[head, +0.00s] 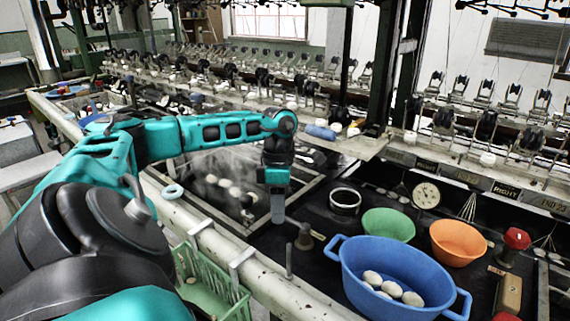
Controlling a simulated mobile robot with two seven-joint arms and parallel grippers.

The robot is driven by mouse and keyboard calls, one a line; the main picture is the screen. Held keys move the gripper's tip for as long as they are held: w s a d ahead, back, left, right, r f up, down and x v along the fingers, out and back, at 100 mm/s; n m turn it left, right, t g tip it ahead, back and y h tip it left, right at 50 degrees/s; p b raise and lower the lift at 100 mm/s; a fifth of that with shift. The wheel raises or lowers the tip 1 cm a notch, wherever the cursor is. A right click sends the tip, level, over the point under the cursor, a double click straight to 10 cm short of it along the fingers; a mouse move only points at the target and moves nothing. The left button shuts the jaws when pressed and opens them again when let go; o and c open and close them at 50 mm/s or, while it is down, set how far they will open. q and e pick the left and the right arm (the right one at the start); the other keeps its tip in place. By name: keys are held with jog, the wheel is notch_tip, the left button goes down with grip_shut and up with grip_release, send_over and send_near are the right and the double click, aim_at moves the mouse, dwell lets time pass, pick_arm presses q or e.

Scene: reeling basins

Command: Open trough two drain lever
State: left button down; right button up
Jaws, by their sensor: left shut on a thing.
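My left arm reaches in from the left, and my left gripper (278,214) points straight down at the right side of a steaming trough (176,198). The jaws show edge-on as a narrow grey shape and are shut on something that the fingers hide. I cannot make out whether it is the drain lever. A small dark upright knob (247,203) stands just left of the fingertips. Several white cocoons (227,186) lie in the steaming water. My right gripper is not in view.
A blue two-handled tub (385,262) with cocoons stands at the front right. Green (389,224) and orange (458,242) bowls, a dark ring (345,200), a small bell (304,237) and a gauge (426,195) are near it. A green crate (208,284) stands below the front rail.

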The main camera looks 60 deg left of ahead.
pick_arm(q)
jog(key=shift+w+r, duration=0.1)
jog(key=shift+w, duration=0.1)
dwell(0.3)
jog(key=c, duration=0.9)
grip_release()
jog(key=shift+o, duration=0.2)
notch_tip(320, 180, up, 13)
jog(key=w+a+p, duration=0.1)
jog(key=a, duration=0.1)
jog(key=shift+w+f+p, duration=0.2)
jog(key=shift+p, duration=0.2)
jog(key=shift+d+f, duration=0.1)
